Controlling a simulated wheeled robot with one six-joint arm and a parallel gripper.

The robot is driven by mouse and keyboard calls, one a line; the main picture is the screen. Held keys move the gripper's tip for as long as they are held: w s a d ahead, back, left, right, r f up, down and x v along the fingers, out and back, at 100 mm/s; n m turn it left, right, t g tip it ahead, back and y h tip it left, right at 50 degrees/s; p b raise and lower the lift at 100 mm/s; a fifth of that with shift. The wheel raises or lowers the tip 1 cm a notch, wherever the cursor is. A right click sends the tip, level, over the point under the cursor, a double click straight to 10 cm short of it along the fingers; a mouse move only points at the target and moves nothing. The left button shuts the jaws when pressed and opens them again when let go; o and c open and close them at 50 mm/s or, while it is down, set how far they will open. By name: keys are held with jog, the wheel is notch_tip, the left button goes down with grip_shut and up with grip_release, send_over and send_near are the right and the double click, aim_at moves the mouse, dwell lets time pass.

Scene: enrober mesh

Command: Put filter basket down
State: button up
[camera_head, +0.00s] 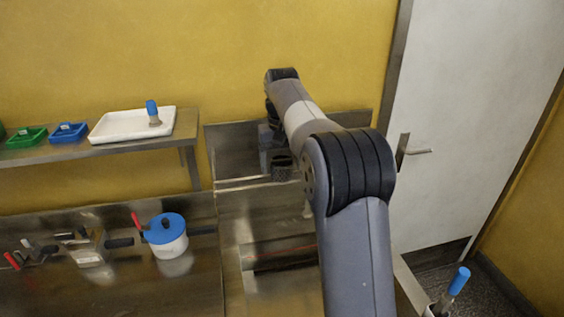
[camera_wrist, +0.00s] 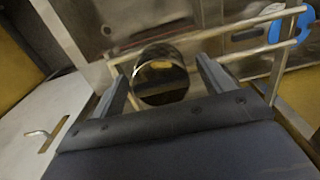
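The filter basket (camera_head: 281,170) is a small dark mesh cup at the far end of my arm, by the steel tank against the yellow wall. In the wrist view the basket (camera_wrist: 160,78) shows as a round, shiny opening between my two fingers. My gripper (camera_wrist: 160,66) is open around it, with a narrow gap visible on each side. In the head view my gripper (camera_head: 272,150) is partly hidden behind my arm. Whether the basket's bottom rests on a surface is hidden.
A wall shelf (camera_head: 100,149) at left bears a white tray (camera_head: 130,125), a blue-handled brush (camera_head: 153,113) and small green and blue trays. A blue-lidded pot (camera_head: 167,235) stands on the steel bench. A thin rail (camera_wrist: 235,30) runs beside the basket. A door is at right.

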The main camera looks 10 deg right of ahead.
aim_at(282, 160)
jog(key=shift+r, duration=3.9)
